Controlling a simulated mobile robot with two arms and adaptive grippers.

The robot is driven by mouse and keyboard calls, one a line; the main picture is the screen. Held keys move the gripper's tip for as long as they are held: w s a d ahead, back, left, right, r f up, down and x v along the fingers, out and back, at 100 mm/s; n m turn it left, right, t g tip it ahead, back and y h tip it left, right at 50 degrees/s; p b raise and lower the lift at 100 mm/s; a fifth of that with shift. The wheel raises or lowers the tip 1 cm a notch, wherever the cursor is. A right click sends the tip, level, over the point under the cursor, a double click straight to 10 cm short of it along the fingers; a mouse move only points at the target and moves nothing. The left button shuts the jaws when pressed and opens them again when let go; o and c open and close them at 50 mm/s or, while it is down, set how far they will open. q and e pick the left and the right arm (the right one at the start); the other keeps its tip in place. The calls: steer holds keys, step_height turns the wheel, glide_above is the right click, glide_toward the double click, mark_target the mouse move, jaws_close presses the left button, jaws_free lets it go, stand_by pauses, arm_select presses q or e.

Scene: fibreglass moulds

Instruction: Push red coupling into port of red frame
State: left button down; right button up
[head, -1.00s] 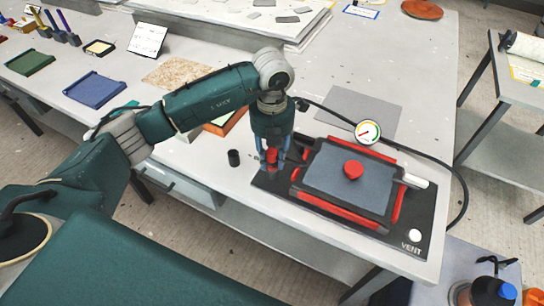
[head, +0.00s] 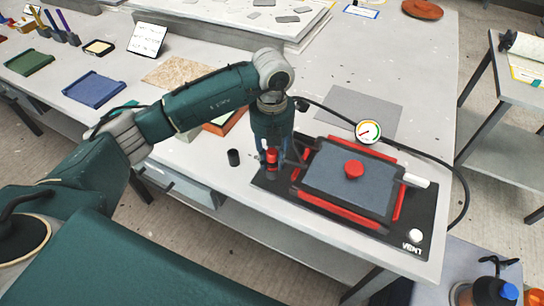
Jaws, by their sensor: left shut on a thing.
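My left gripper (head: 272,165) points down at the left side of the frame. It is shut on the red coupling (head: 271,157), which shows upright between the fingers. The fingers and the frame's corner hide the port, so I cannot tell whether the coupling touches it. My right gripper is not in view.
A round gauge (head: 368,131) with a dark hose stands behind the frame. A white handle (head: 416,181) and a white VENT button (head: 416,235) are at its right. A small black cylinder (head: 233,157) stands left of my gripper. A grey sheet (head: 358,108) lies behind.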

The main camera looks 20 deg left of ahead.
mark_target(272, 151)
arm_select(q)
steer(key=shift+f+b, duration=0.3)
steer(key=shift+f, duration=0.1)
steer(key=c, duration=1.3)
jaws_free()
steer(key=shift+r, duration=0.1)
step_height(272, 151, up, 12)
steer(key=shift+f, duration=0.1)
